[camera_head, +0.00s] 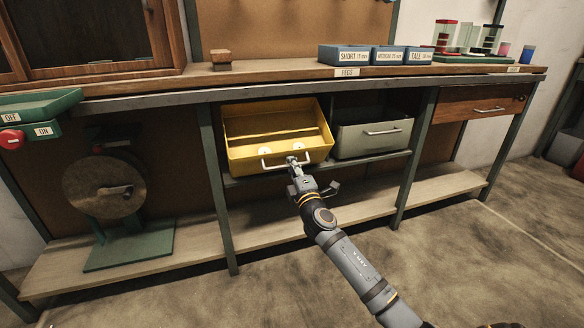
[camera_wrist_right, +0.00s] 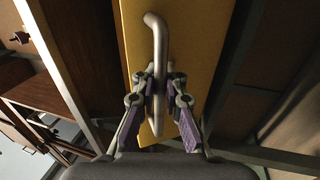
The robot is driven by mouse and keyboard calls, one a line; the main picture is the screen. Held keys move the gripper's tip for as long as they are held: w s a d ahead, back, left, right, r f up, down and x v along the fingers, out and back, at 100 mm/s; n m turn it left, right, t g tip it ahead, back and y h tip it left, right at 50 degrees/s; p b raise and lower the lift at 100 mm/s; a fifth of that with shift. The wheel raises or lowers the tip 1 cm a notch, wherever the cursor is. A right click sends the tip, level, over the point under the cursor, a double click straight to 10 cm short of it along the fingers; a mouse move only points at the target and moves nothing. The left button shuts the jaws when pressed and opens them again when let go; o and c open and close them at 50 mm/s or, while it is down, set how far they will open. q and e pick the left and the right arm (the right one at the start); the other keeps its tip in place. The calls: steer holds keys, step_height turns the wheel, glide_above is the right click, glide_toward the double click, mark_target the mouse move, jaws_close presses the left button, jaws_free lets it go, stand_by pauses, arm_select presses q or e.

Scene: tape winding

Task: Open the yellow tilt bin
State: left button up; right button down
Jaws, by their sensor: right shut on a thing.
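The yellow tilt bin (camera_head: 249,152) hangs under the workbench, tilted forward, and I see into its open top. Its front carries a metal bar handle (camera_head: 273,166). My right gripper (camera_head: 294,163) is at the right part of that handle. In the right wrist view the right gripper (camera_wrist_right: 159,88) is shut around the handle (camera_wrist_right: 157,40), with the yellow front (camera_wrist_right: 200,40) behind it. White round things show inside the bin; I cannot tell what they are. My left gripper is out of view.
A grey-green bin (camera_head: 372,138) with a handle sits right of the yellow bin. A wooden drawer (camera_head: 484,109) is farther right. A round disc on a green stand (camera_head: 130,247) is at the left. Blue boxes (camera_head: 345,55) stand on the workbench top. The floor in front is clear.

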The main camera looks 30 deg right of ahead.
stand_by(0.3)
steer(key=c, duration=1.7)
jaws_free()
steer(key=shift+s, duration=0.15)
steer(key=v, duration=1.2)
steer(key=shift+d, duration=0.1)
